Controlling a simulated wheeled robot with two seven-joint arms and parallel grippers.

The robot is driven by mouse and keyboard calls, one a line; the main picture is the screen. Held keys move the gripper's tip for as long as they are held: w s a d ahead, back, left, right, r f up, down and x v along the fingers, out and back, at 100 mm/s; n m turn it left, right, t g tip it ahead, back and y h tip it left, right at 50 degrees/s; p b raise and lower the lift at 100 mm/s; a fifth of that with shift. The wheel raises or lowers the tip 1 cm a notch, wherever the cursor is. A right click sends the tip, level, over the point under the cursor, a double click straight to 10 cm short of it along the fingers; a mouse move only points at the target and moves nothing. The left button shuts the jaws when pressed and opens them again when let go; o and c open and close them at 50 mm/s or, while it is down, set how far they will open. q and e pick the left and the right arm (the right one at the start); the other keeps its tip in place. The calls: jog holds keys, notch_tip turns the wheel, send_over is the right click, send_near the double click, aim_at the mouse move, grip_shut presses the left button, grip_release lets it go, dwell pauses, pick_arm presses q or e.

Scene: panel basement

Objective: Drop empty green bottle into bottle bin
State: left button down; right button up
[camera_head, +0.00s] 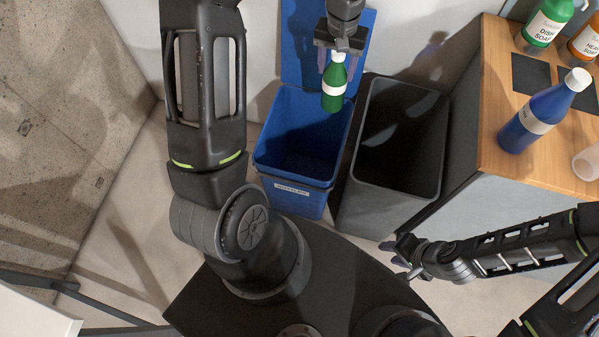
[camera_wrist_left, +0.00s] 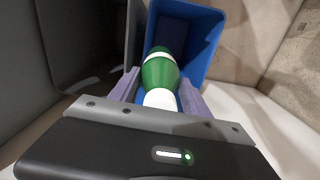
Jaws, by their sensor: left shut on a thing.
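The green bottle (camera_head: 334,86) with a white label hangs from my left gripper (camera_head: 338,62), over the right rear part of the blue bottle bin (camera_head: 291,178). The bin stands open and carries a small white label on its front. In the left wrist view, the fingers of my left gripper (camera_wrist_left: 158,92) are on both sides of the bottle (camera_wrist_left: 158,72), with its white cap toward the camera and the blue bin (camera_wrist_left: 205,40) beyond it. My right gripper (camera_head: 408,258) is low at the right, in front of the grey bin; its finger opening is unclear.
An open dark grey bin (camera_head: 385,205) stands just right of the blue one. A wooden counter (camera_head: 490,120) at the right holds a blue bottle (camera_head: 541,112), a dish soap bottle (camera_head: 546,24) and an orange-brown bottle (camera_head: 585,42). A wall rises behind the bins.

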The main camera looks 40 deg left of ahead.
pick_arm(q)
jog(key=s+a+f+n+b, duration=0.3)
jog(key=a+f+b, duration=0.3)
jog(key=f, duration=0.8)
jog(key=a, duration=0.2)
jog(key=shift+s+a+f, duration=0.15)
jog(key=shift+a+f, duration=0.15)
jog(key=shift+a, duration=0.05)
notch_tip(320, 180, down, 6)
jog(key=b, duration=0.4)
